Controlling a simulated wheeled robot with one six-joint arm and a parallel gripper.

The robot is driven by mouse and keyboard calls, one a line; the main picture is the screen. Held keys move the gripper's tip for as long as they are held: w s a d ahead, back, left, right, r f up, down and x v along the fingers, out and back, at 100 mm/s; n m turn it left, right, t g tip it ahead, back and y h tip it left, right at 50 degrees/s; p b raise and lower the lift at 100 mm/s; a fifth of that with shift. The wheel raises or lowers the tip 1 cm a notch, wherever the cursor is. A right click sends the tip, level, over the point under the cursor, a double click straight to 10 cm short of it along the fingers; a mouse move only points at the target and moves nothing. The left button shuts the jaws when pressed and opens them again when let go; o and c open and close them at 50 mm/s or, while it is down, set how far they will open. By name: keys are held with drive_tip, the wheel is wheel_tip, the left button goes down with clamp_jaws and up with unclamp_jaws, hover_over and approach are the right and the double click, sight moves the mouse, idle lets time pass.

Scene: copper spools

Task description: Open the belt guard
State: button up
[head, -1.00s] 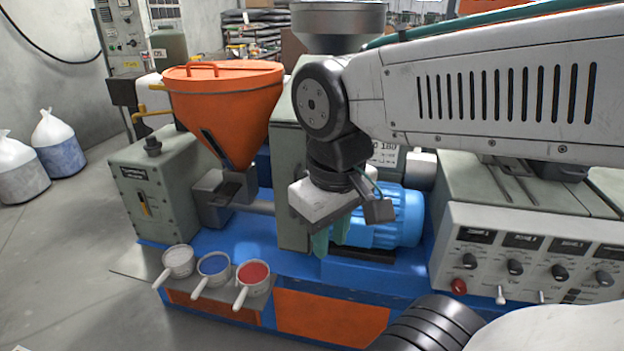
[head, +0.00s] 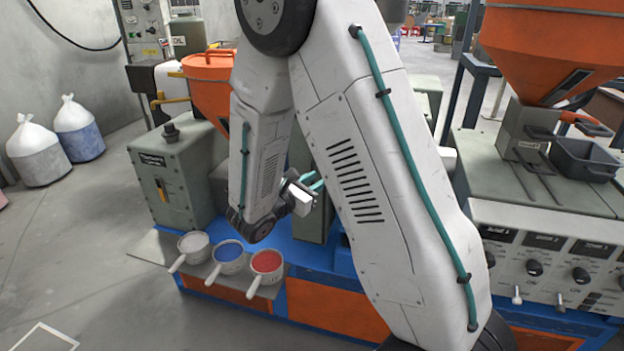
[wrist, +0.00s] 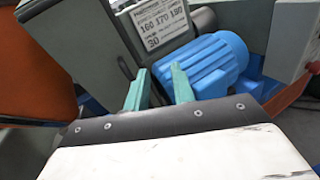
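A grey-green upright housing, which looks like the belt guard, stands beside the blue motor. In the wrist view its dark-edged face (wrist: 88,45) fills the upper left, and the blue ribbed motor (wrist: 205,65) is just right of it. In the head view only a strip of the housing (head: 315,226) shows behind my arm; the motor is mostly hidden. My gripper (wrist: 160,80) has its two green fingers apart with nothing seen between them. In the head view my gripper (head: 316,183) points right, in front of the housing. I cannot tell whether it touches it.
Pans of white (head: 194,246), blue (head: 229,256) and red (head: 266,265) pellets stand on the front shelf below my arm. An orange hopper (head: 208,85) is behind my forearm. A control panel (head: 545,255) is at right. Open floor lies at left.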

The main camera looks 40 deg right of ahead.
drive_tip(key=w+a+f+n+t, duration=0.2)
drive_tip(key=w+f+n+t, duration=0.2)
drive_tip(key=f, duration=0.1)
drive_tip(key=shift+y, duration=0.4)
drive_tip(key=x, duration=0.7)
drive_tip(key=shift+w+d+r, duration=0.1)
drive_tip(key=shift+d, duration=0.2)
clamp_jaws()
